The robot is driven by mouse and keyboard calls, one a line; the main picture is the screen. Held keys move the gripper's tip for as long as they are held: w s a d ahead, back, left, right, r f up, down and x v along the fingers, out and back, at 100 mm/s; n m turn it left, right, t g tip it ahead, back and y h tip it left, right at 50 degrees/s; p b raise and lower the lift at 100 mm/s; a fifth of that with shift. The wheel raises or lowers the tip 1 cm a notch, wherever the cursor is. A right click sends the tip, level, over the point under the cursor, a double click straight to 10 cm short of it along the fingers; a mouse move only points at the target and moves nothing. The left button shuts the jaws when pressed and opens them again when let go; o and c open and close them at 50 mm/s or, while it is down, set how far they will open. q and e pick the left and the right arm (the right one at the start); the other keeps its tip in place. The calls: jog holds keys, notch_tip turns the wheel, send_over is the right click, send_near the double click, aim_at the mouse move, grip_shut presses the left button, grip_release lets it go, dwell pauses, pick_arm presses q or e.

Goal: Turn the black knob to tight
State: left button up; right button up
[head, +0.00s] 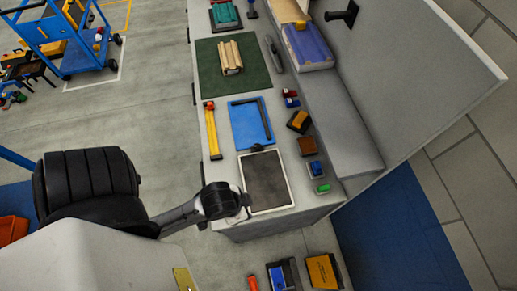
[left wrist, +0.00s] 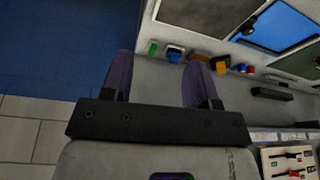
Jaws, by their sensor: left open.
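A small black knob-like piece (head: 257,148) sits at the near edge of the blue tray in the head view. A black fitting (head: 343,13) stands out from the grey upright panel at the upper right. I cannot tell which is the named knob, and no tight marking is readable. My left gripper (left wrist: 158,65) is open and empty in the left wrist view, its two dark fingers apart against the grey ledge. In the head view my left arm ends beside the dark tray, well apart from both black pieces. My right gripper is out of view.
The bench holds a dark tray (head: 288,182), a blue tray (head: 239,128), a yellow tool (head: 212,132) and a green mat (head: 208,76). Small coloured blocks line the grey ledge (head: 335,125). A pale box with red and black levers (left wrist: 290,160) shows in the left wrist view.

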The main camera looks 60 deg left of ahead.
pick_arm(q)
jog(key=shift+w+a, duration=0.15)
jog(key=shift+a, duration=0.5)
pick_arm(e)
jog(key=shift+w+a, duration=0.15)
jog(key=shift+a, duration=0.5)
pick_arm(q)
jog(key=shift+o, duration=0.2)
jog(key=shift+d, duration=0.1)
